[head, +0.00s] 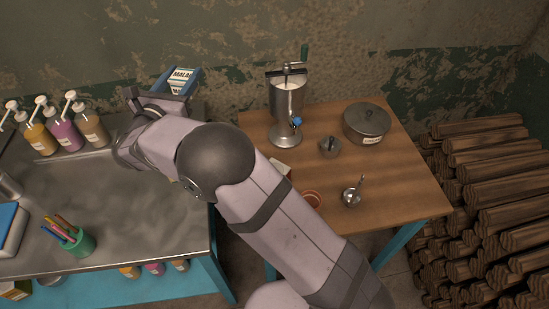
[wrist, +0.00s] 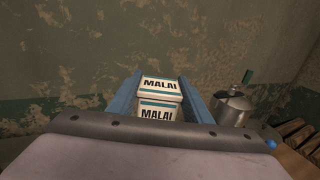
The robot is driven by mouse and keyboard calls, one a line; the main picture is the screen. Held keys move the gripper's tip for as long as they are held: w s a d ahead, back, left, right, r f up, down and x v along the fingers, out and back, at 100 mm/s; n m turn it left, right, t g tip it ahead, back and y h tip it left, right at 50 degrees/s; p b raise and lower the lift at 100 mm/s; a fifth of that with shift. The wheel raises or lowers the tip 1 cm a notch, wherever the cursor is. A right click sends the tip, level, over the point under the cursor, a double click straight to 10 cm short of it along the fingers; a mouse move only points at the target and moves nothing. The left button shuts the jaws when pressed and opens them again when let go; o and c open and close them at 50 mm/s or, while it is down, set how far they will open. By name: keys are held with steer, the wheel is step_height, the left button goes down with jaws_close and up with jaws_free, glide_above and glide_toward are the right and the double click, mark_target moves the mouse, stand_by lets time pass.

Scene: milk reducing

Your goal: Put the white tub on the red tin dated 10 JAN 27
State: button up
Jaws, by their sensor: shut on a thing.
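My gripper (head: 186,80) is shut on the white tub (head: 181,76), holding it raised near the back wall, above the rear right of the steel counter. In the wrist view the tub (wrist: 159,97) sits between the two blue fingers and shows "MALAI" on its top and front. No red tin with a readable date shows. My arm covers the counter's right side and part of the wooden table. A pale, reddish-edged thing (head: 281,167) peeks out beside my arm, too hidden to identify.
The wooden table (head: 395,185) holds a metal separator (head: 287,105), a lidded pot (head: 367,122), a small lidded pot (head: 330,147), a ladle (head: 351,197) and an orange-brown ring-shaped thing (head: 313,197). Pump bottles (head: 66,130) and a green pen cup (head: 77,243) stand on the steel counter (head: 140,215).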

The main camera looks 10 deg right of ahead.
steer(key=s+d+f+m+g+h+p, duration=0.1)
steer(key=s+d+f+h, duration=0.1)
steer(key=s+d+f, duration=0.4)
steer(key=s+d+f+m+g+h, duration=0.1)
steer(key=s+d+f+h, duration=0.1)
steer(key=s+d, duration=0.35)
steer(key=m+g+h+p, duration=0.1)
steer(key=m+g+h, duration=0.1)
steer(key=m, duration=0.1)
glide_above(275, 159)
steer(key=s, duration=0.4)
steer(key=shift+w+a+f, duration=0.1)
steer(key=shift+a+f, duration=0.1)
steer(key=shift+f, duration=1.1)
steer(key=shift+a+f, duration=0.2)
steer(key=shift+f, duration=1.1)
steer(key=shift+f, duration=0.1)
steer(key=shift+f+p, duration=0.45)
steer(key=shift+f, duration=1.55)
steer(key=shift+f, duration=0.1)
steer(key=o, duration=0.8)
steer(key=shift+c, duration=0.2)
steer(key=o, duration=0.4)
steer(key=shift+c, duration=0.2)
